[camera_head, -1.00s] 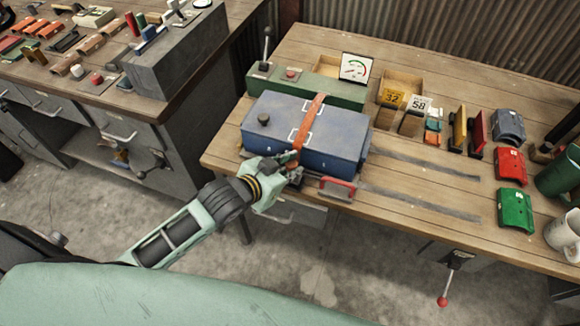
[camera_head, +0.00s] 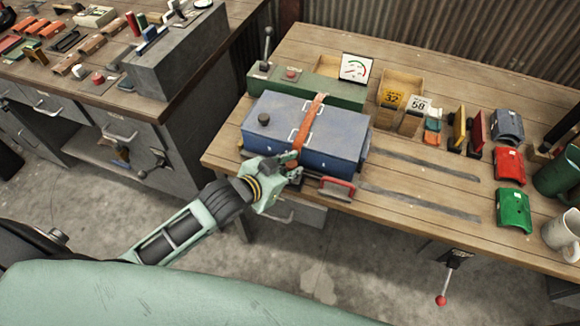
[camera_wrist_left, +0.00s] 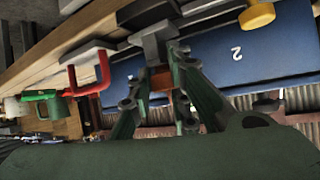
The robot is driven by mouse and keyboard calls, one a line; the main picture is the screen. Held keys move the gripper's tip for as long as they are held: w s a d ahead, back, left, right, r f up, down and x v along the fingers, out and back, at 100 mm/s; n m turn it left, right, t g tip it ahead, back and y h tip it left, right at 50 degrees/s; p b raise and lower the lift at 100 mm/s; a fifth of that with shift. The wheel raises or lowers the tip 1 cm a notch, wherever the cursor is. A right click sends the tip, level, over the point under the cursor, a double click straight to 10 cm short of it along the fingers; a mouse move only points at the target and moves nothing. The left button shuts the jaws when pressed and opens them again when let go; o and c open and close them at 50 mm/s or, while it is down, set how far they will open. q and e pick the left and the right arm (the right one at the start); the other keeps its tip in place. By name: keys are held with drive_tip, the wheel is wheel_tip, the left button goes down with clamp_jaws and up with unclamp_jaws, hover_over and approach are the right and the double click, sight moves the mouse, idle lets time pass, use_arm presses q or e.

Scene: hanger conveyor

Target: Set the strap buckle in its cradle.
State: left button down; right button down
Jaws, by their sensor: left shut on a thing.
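A blue box (camera_head: 345,145) sits on the workbench with an orange strap (camera_head: 308,122) running over its top and down its front. My left gripper (camera_head: 292,161) is at the box's lower front, at the strap's lower end. It is shut on the strap buckle, which is mostly hidden between the fingers. In the left wrist view the fingers (camera_wrist_left: 162,80) close around a small orange patch in front of the blue box face (camera_wrist_left: 236,52). A grey metal bracket (camera_wrist_left: 155,40) shows just beyond the fingertips; I cannot tell if it is the cradle. My right gripper is out of view.
A red handle (camera_head: 338,187) stands just right of my left gripper at the bench's front edge. A green console (camera_head: 330,92) with a lever is behind the box. Red and green blocks (camera_head: 514,208) and a mug (camera_head: 562,234) are at the right.

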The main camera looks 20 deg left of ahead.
use_arm(q)
drive_tip(key=shift+f, duration=0.1)
drive_tip(key=shift+f+b, duration=0.45)
drive_tip(key=shift+f, duration=0.3)
drive_tip(key=shift+f, duration=0.2)
drive_tip(key=c, duration=1.6)
unclamp_jaws()
drive_tip(key=shift+o, duration=0.2)
drive_tip(key=shift+s, duration=0.1)
drive_tip(key=v, duration=1.2)
